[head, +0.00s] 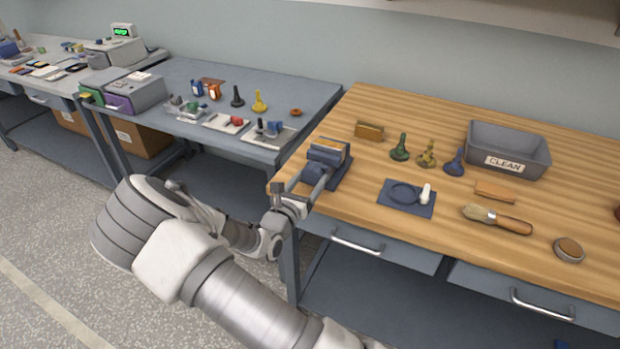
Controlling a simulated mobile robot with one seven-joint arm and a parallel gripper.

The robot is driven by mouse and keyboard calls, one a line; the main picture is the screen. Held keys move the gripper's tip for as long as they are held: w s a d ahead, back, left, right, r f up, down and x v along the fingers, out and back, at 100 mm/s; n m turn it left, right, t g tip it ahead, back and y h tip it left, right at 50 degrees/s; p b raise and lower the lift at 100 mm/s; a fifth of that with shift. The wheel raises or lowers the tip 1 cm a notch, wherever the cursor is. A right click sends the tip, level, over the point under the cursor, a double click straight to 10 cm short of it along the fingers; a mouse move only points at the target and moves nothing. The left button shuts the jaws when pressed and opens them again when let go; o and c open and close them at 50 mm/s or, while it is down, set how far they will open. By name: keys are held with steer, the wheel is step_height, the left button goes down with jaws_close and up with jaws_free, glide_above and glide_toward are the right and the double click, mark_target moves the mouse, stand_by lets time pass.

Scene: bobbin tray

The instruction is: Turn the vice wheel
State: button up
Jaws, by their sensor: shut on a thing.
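A blue vice (343,172) stands at the left front corner of the wooden bench, with a wooden piece (337,146) showing at its jaws. My gripper (317,182) reaches up from the bench's left front edge to the front of the vice. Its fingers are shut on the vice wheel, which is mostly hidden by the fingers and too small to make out. How far the wheel is turned cannot be seen.
On the wooden bench, a blue mat (425,210) with a ring outline and white piece lies right of the vice. Behind are a wooden block (369,131), several pawn-like pieces (400,148) and a grey CLEAN bin (547,151). A brush (510,224) lies at right.

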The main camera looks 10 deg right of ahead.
steer(key=shift+r+n+p, duration=0.25)
steer(key=shift+n+p, duration=0.75)
steer(key=shift+p, duration=0.05)
steer(key=n+p, duration=0.3)
steer(key=n, duration=0.1)
steer(key=n+p, duration=0.3)
steer(key=n, duration=0.3)
steer(key=shift+n+p, duration=0.4)
steer(key=n+p, duration=0.1)
steer(key=n, duration=0.5)
steer(key=shift+p, duration=0.35)
steer(key=n, duration=0.6)
steer(key=shift+f+n+p, duration=0.1)
steer(key=shift+n+p, duration=0.25)
steer(key=shift+n, duration=0.05)
steer(key=o, duration=1.3)
steer(key=shift+o, duration=0.2)
